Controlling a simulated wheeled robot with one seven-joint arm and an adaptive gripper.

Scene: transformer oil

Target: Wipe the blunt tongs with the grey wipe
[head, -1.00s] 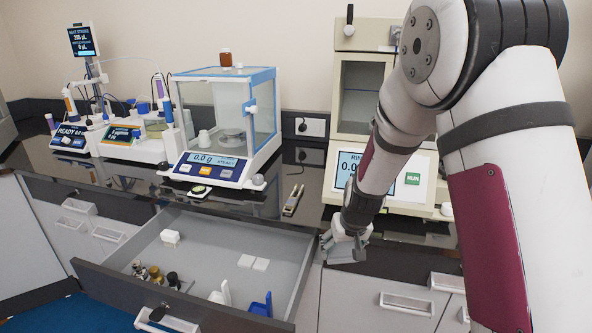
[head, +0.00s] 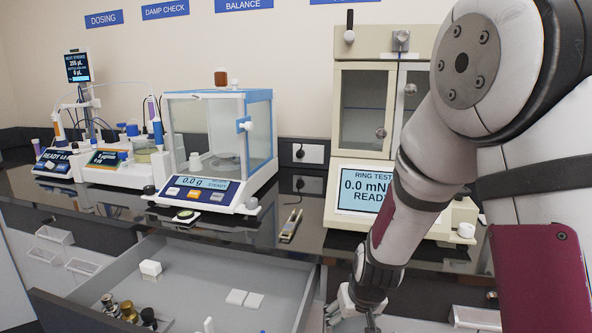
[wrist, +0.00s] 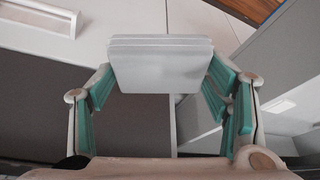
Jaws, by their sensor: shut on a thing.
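My gripper (head: 362,318) hangs low at the bottom edge of the head view, right of the open drawer. In the wrist view my gripper (wrist: 165,95) is shut on a pale grey, flat, layered square, which looks like the grey wipe (wrist: 160,66). The wipe sits between the teal-padded fingers. The blunt tongs (head: 291,225) appear to be the slim metal tool with pale ends lying on the dark counter, between the balance and the ring tester. My gripper is below and to the right of them, apart. The wipe cannot be made out in the head view.
The balance (head: 215,150) stands left of the tongs and the ring tester (head: 375,192) right. Counter around the tongs is clear.

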